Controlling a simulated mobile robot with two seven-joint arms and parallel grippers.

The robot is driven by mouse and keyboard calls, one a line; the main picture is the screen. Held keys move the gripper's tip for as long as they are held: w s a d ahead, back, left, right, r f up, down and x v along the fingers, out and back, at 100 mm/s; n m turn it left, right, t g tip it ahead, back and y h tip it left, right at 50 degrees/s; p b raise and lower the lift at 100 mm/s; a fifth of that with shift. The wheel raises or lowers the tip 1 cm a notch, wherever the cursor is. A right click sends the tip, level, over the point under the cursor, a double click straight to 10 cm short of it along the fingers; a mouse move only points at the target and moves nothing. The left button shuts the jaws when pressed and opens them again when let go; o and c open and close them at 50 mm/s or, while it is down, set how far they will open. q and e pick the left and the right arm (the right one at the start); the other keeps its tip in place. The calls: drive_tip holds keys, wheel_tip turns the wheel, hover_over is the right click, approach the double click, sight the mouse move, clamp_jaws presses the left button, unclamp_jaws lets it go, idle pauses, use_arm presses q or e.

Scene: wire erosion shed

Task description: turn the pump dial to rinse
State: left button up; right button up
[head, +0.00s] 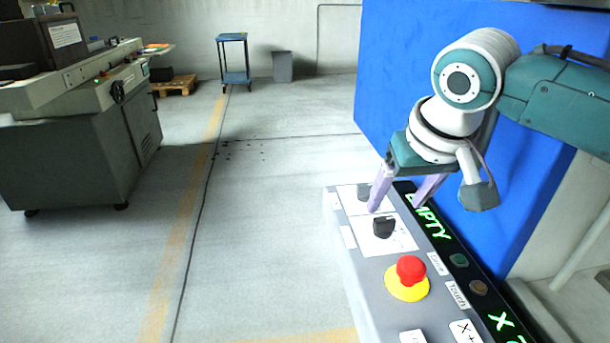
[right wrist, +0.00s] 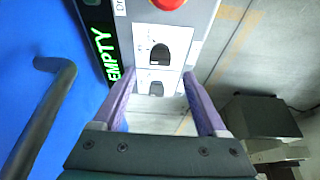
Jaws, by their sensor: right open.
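Two black dials sit on white plates on the grey control panel. The nearer dial (head: 384,228) shows clearly in the head view and in the right wrist view (right wrist: 159,54). The farther dial (head: 367,191) is partly behind a finger; it also shows in the right wrist view (right wrist: 156,88). I cannot read the markings, so which one is the pump dial I cannot tell. My right gripper (head: 397,208) is open and empty, its purple fingers pointing down over the panel around the dials' area. In the right wrist view the fingertips (right wrist: 159,73) flank the dials without gripping either. My left gripper is not in view.
A red emergency button on a yellow base (head: 408,278) stands nearer on the panel. A black display strip with green "EMPTY" text (head: 428,217) runs along the panel's right side. A blue wall panel (head: 400,70) rises behind. Open floor lies left.

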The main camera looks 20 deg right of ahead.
sight(386, 219)
drive_tip(key=b+x, duration=0.2)
drive_tip(key=x, duration=0.4)
drive_tip(key=shift+r, duration=0.1)
drive_tip(key=shift+c, duration=0.3)
clamp_jaws()
